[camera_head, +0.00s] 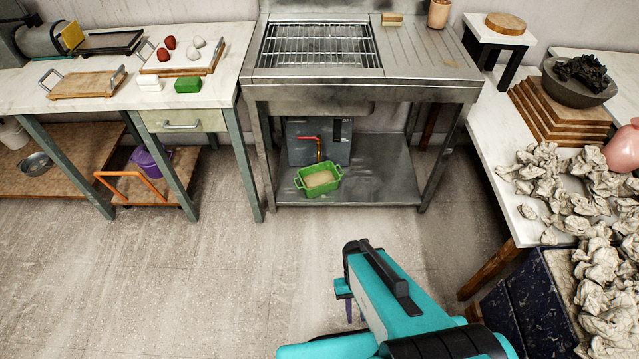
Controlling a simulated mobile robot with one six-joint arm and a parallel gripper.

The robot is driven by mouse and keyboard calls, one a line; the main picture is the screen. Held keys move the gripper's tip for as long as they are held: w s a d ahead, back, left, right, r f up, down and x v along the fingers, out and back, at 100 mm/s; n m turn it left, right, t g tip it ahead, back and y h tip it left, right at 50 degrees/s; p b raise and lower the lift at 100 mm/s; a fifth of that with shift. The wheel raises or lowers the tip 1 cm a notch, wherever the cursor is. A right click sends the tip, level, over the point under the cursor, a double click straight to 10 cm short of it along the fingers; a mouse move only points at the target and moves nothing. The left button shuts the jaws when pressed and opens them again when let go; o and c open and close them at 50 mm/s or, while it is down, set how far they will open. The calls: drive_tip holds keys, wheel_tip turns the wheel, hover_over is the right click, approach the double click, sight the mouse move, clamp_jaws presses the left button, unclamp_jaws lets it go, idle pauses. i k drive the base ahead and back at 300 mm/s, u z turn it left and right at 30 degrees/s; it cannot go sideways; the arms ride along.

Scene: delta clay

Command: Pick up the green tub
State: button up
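The green tub (322,190) sits upright on the lower metal shelf of the sink stand, near the shelf's front edge. It has handles at its ends and holds something pale and sandy. My arm reaches in from the bottom of the picture. My gripper (350,309) shows only in small part below the arm's end, over the floor and well short of the tub. The arm hides most of it, so its opening cannot be made out.
The metal sink stand (415,95) spans above the tub, its legs at either side. A grey box (333,152) with a red-handled pipe stands behind it. A side table (490,150) with crumpled clay stands right. The floor (230,270) in front is clear.

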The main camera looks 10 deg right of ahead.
sight(318, 178)
drive_tip(key=z, duration=0.7)
drive_tip(key=i, duration=1.1)
drive_tip(key=z, duration=0.45)
drive_tip(key=k, duration=0.15)
drive_tip(key=u, duration=3.05)
